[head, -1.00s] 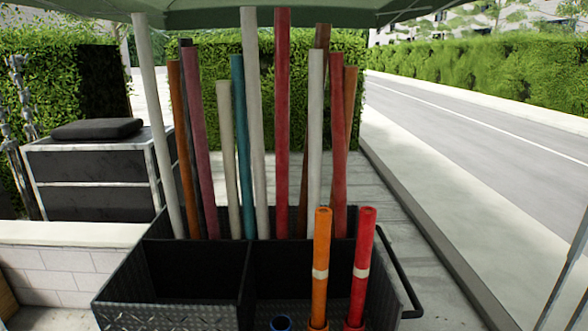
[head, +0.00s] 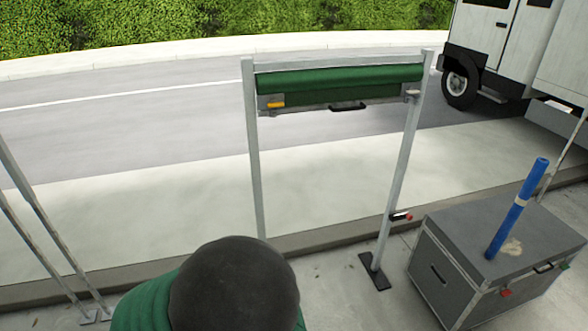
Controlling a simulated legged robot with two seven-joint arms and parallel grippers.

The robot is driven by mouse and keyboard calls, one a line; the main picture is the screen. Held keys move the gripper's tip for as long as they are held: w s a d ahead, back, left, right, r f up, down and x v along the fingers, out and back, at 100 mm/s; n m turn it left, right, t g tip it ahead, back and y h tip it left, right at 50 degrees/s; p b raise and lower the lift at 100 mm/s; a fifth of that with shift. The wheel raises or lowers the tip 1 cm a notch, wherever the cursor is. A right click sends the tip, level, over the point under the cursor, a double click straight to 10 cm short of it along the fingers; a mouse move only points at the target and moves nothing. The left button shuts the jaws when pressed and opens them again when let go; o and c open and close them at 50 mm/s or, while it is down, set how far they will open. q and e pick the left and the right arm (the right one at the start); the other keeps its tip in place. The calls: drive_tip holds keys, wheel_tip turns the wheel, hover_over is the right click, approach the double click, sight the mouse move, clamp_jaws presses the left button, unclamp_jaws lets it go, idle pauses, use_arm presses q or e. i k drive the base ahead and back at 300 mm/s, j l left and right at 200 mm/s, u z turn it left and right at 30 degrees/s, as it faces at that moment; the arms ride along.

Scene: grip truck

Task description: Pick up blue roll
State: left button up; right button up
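The blue roll (head: 516,210) stands upright, tilted slightly to the right, on top of a grey case at the right of the head view. It has a pale band around its middle. A pale, brownish patch lies on the lid by its foot. Neither of my grippers is in view, so I cannot see whether they are open or shut.
The grey case (head: 440,273) stands on the pavement. Left of it is a metal frame (head: 251,150) with a green roll (head: 340,80). A dark rounded form (head: 234,285) with green around it fills the bottom; I cannot tell what it is. A truck (head: 505,45) stands behind.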

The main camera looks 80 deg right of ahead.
sight(535, 173)
drive_tip(key=z, duration=4.25)
drive_tip(key=i+j, duration=0.15)
drive_tip(key=i, duration=0.65)
drive_tip(key=i+j+u, duration=0.1)
drive_tip(key=i, duration=0.75)
drive_tip(key=i+j, duration=0.2)
drive_tip(key=i, duration=0.65)
